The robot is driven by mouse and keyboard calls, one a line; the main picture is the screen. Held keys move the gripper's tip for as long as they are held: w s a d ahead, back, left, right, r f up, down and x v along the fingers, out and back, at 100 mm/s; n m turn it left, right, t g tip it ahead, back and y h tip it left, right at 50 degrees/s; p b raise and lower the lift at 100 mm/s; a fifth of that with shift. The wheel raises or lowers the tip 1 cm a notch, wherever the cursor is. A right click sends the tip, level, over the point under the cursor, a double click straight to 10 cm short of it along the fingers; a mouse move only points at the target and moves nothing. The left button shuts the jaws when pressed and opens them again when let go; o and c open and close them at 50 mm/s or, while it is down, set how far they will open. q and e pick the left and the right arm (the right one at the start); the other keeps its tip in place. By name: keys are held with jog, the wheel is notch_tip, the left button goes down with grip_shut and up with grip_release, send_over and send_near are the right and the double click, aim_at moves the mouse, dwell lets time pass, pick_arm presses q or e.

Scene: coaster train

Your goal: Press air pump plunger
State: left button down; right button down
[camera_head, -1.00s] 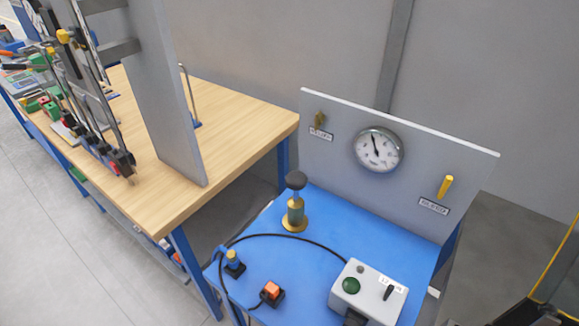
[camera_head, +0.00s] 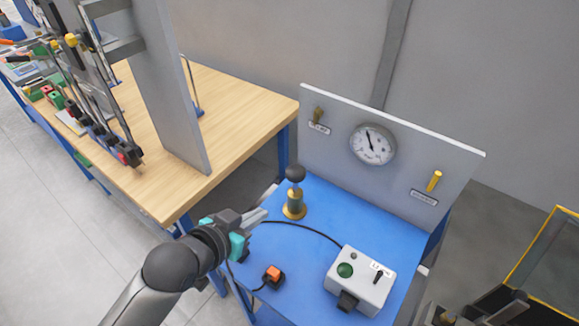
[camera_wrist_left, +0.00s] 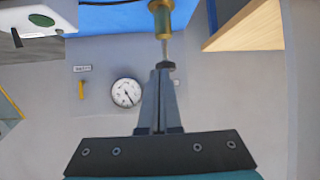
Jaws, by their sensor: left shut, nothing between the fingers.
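The air pump (camera_head: 294,204) is a brass cylinder on a round base, standing on the blue bench. Its dark round plunger knob (camera_head: 296,173) is up on top. My left gripper (camera_head: 270,199) is shut and empty, just left of the pump in the head view. In the left wrist view, which is upside down, the pump's brass body (camera_wrist_left: 161,18), thin rod and dark knob (camera_wrist_left: 167,66) show beyond the shut fingertips (camera_wrist_left: 160,72). The knob lies very close to the tips; I cannot tell whether they touch.
A grey panel behind the pump carries a round gauge (camera_head: 372,144) and a yellow lever (camera_head: 434,181). A grey control box (camera_head: 360,281) and an orange switch (camera_head: 273,276) sit on the blue bench, with a black cable. A wooden table (camera_head: 232,130) stands left.

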pick_arm(q)
jog(key=w+r+m+t+h, duration=0.1)
jog(key=w+r+t+h, duration=0.1)
jog(key=w+r, duration=0.3)
jog(key=shift+w+d+h, duration=0.3)
jog(key=shift+w+h, duration=0.1)
jog(key=shift+w, duration=0.05)
send_over(289, 170)
jog(key=s, duration=0.2)
notch_tip(289, 170, down, 2)
notch_tip(289, 170, down, 3)
jog(key=shift+w+d+r+b, duration=0.1)
jog(key=shift+b, duration=0.2)
jog(key=shift+f, duration=0.85)
